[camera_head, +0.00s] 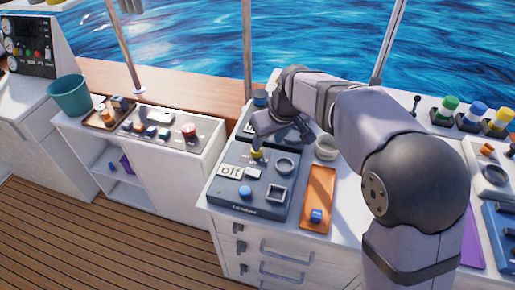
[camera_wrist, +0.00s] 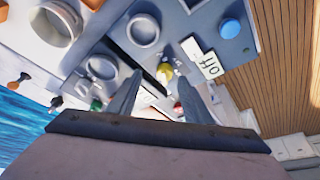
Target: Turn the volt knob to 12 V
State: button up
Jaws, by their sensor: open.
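The dark tester panel (camera_head: 225,200) lies on the white counter, with a display (camera_head: 230,172) reading "off". A small yellow knob (camera_head: 257,154) stands at its back edge; whether it is the volt knob I cannot read. A blue round knob (camera_head: 245,191) sits nearer the front. In the wrist view the yellow knob (camera_wrist: 165,71) lies between the fingers of my gripper (camera_wrist: 163,60), which are open and apart from it on both sides. The display (camera_wrist: 207,62) and the blue knob (camera_wrist: 230,28) are to its right. The knob's pointer and scale are too small to read.
An orange tray (camera_head: 318,190) with a blue block (camera_head: 316,215) lies to the right. A white cup (camera_head: 326,148) stands behind the tray. A second dark panel is partly hidden behind my gripper.

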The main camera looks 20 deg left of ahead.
jog(key=shift+w+a+f+p, duration=0.35)
jog(key=shift+a+f, duration=0.3)
jog(key=shift+f, duration=0.4)
jog(key=shift+w+a+f+p, duration=0.35)
jog(key=shift+a+f, duration=0.25)
jog(key=shift+f, duration=0.5)
jog(key=shift+w+a+f+p, duration=0.25)
jog(key=shift+w+a+f, duration=0.3)
jog(key=shift+f, duration=0.5)
jog(key=shift+s+a, duration=0.1)
jog(key=c, duration=1.1)
